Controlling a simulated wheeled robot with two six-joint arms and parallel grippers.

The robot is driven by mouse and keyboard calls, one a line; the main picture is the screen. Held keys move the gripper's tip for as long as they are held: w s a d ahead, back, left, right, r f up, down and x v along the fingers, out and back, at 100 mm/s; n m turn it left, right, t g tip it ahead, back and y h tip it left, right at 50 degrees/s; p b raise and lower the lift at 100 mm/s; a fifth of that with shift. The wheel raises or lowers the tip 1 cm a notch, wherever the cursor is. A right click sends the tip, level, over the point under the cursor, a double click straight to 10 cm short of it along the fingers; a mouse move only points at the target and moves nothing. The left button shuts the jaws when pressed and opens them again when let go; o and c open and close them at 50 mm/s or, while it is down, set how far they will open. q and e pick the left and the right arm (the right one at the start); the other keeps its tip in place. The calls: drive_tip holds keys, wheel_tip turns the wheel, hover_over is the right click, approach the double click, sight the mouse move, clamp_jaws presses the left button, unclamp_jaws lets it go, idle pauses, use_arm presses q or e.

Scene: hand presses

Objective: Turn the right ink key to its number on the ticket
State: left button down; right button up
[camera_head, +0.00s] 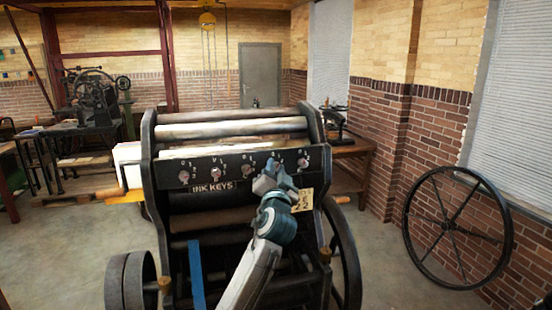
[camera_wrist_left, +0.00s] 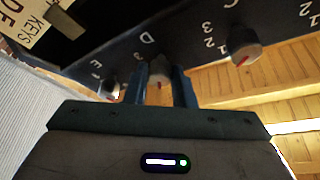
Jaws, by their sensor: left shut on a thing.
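The black ink key panel (camera_head: 228,187) of the press carries a row of grey knobs. My left gripper (camera_head: 278,168) reaches up to the fourth knob from the left and partly hides it. In the left wrist view, its two fingers (camera_wrist_left: 160,76) are shut around the knob (camera_wrist_left: 158,68) beside the letter D, whose red mark shows. Knob C (camera_wrist_left: 246,54) is to the right and knob E (camera_wrist_left: 110,88) to the left, both free. E is the rightmost knob (camera_head: 301,165) in the head view. The pale ticket (camera_head: 306,200) hangs below it; its writing is too small to read surely. My right gripper is out of view.
The press rollers (camera_head: 230,130) lie behind the panel. A large spoked wheel (camera_head: 458,228) leans at the right wall. A wooden table (camera_head: 350,148) stands behind the press on the right.

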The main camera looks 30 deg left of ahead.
use_arm(q)
drive_tip(key=shift+r+m+g+h+p, duration=0.1)
drive_tip(key=shift+m+g+h+p, duration=0.25)
drive_tip(key=shift+m+h+p, duration=1)
drive_tip(key=shift+m+g+p, duration=0.3)
drive_tip(key=shift+m+p, duration=0.4)
drive_tip(key=shift+m, duration=1.6)
drive_tip(key=shift+r+m+g+h+p, duration=0.1)
drive_tip(key=shift+m+g+h+p, duration=0.25)
drive_tip(key=shift+m+h+p, duration=1)
drive_tip(key=shift+m+y+b, duration=0.3)
drive_tip(key=shift+m+y, duration=0.4)
drive_tip(key=c, duration=1.2)
unclamp_jaws()
drive_tip(key=shift+c, duration=0.2)
drive_tip(key=shift+s, duration=0.1)
